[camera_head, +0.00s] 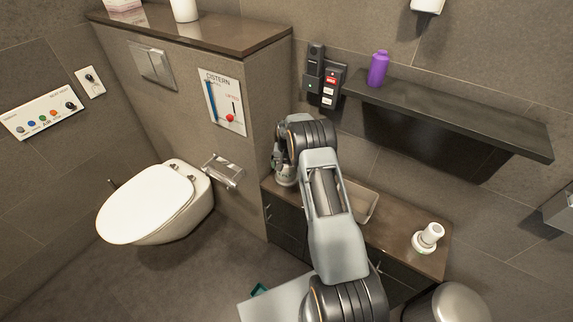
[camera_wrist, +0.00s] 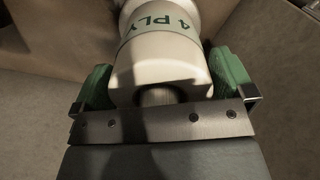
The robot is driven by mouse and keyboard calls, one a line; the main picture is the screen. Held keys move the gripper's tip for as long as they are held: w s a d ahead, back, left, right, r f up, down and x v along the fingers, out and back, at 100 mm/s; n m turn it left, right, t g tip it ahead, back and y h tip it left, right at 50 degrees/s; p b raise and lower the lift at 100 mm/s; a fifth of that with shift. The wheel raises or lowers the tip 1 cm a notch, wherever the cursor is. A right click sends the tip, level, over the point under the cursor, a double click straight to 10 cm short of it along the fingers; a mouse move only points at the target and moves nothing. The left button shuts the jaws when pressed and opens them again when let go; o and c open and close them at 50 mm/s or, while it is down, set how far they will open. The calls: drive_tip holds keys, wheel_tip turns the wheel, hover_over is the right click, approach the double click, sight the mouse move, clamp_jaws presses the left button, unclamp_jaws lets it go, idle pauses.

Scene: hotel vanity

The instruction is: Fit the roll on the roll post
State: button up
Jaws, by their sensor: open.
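The roll (camera_wrist: 165,62) is white with a green-lettered "4 PLY" band, its dark core hole facing the wrist camera. My gripper (camera_wrist: 166,84) is open, with one green finger pad on each side of the roll. A narrow gap shows at the right pad; contact at the left cannot be told. In the head view, my gripper (camera_head: 279,163) is at the left end of the counter, and part of the white roll (camera_head: 286,177) shows below it. The chrome roll post (camera_head: 222,170) is on the cistern wall beside the toilet, left of my gripper, with no roll visible on it.
The dark counter (camera_head: 400,240) bears a tray (camera_head: 360,202) and a white item with a green ring (camera_head: 428,237). The toilet (camera_head: 150,205) stands left. A shelf (camera_head: 450,118) with a purple bottle (camera_head: 378,69) overhangs the counter. A bin (camera_head: 458,303) stands at the lower right.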

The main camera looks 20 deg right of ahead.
wheel_tip(320, 180, up, 14)
drive_tip(key=shift+f, duration=0.15)
idle(0.3)
idle(0.8)
